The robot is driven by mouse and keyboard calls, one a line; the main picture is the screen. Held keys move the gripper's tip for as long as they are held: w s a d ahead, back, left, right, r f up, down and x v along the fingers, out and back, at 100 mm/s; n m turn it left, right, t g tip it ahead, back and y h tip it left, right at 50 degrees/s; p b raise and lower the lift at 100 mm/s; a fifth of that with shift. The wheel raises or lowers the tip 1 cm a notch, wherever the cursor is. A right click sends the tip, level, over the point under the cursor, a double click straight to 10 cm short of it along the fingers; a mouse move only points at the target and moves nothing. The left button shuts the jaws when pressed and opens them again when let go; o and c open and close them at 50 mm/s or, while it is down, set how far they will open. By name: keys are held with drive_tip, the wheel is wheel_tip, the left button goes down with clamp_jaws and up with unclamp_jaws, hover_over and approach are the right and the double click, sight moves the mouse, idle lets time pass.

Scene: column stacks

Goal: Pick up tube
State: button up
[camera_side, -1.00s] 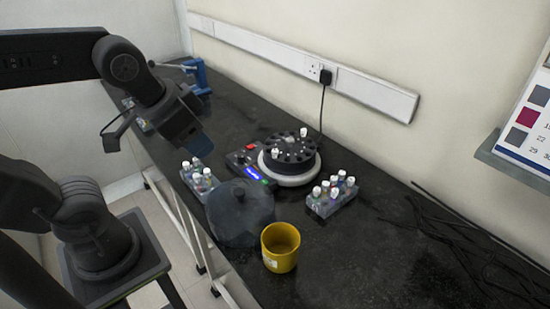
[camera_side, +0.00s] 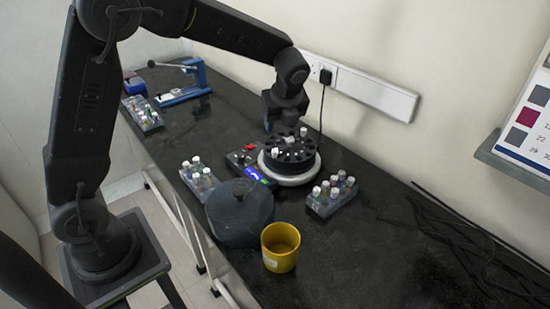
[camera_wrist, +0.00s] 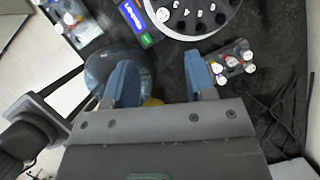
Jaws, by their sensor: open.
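The centrifuge (camera_side: 290,178) has a black rotor with white-capped tubes (camera_side: 275,153) standing in it; the rotor also shows at the top of the wrist view (camera_wrist: 206,22). My gripper (camera_side: 268,122) is above the back left of the rotor in the side view. In the wrist view its two blue fingers (camera_wrist: 160,80) are apart with nothing between them. A rack of white-capped tubes (camera_side: 330,194) stands right of the centrifuge; it also shows in the wrist view (camera_wrist: 232,63). Another tube rack (camera_side: 198,178) stands to the left, and a third rack (camera_side: 142,113) at the far left.
A round dark lid (camera_side: 240,215) and a yellow cup (camera_side: 281,247) stand in front of the centrifuge. Black cables (camera_side: 450,240) lie at the right. A blue device (camera_side: 184,92) stands at the back left. The bench between it and the centrifuge is clear.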

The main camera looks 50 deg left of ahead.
hover_over(275, 151)
drive_tip(key=s+d, duration=0.1)
drive_tip(key=d, duration=0.1)
wheel_tip(275, 151, down, 7)
drive_tip(key=shift+x, duration=2.8)
drive_tip(key=shift+w, duration=0.15)
drive_tip(key=shift+d, duration=0.1)
clamp_jaws()
